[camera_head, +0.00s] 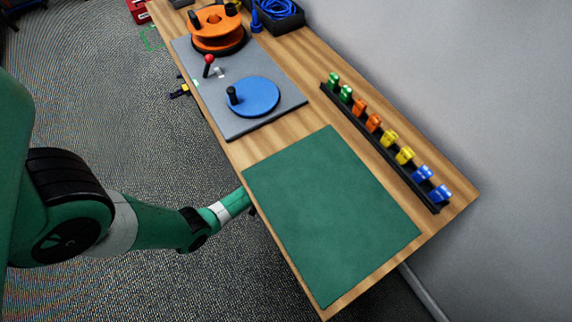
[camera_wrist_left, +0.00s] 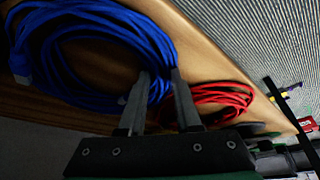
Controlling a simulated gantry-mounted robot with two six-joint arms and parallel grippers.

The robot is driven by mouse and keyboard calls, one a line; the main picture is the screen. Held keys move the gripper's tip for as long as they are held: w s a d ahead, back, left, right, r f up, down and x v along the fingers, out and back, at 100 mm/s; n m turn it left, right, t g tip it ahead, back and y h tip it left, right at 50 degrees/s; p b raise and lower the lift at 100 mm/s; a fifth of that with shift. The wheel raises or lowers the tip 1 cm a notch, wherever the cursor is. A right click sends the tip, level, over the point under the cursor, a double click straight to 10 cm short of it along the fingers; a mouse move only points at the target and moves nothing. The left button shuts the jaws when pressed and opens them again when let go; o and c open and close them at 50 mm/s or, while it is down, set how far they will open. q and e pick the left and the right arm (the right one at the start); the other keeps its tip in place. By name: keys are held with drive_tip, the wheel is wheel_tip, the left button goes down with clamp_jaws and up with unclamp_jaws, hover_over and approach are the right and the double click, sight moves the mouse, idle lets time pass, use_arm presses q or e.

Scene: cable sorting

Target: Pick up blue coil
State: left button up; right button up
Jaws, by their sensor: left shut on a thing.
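A large blue coil (camera_wrist_left: 62,50) of cable lies on a wooden surface in the left wrist view. My left gripper (camera_wrist_left: 160,73) is shut on the right side of the coil, with strands between and behind its fingertips. In the head view my left arm reaches to the table's left edge, and its gripper is hidden there. My right gripper is in neither view.
A red coil (camera_wrist_left: 215,100) lies close to the right of my left fingers. In the head view a green mat (camera_head: 330,215) covers the near table, beside a rack (camera_head: 385,155) of coloured clips. A black bin (camera_head: 290,22) at the far end holds blue cable.

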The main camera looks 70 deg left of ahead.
use_arm(q)
clamp_jaws()
idle(0.7)
idle(0.4)
drive_tip(key=shift+r+p, duration=0.45)
drive_tip(key=shift+r, duration=0.05)
wheel_tip(320, 180, up, 3)
drive_tip(key=shift+p, duration=1.2)
drive_tip(key=s+d+r+p, duration=0.6)
drive_tip(key=s+r+p, duration=0.3)
drive_tip(key=s, duration=0.3)
drive_tip(key=shift+s+d+p, duration=0.2)
drive_tip(key=shift+s+p, duration=0.05)
drive_tip(key=shift+p, duration=0.05)
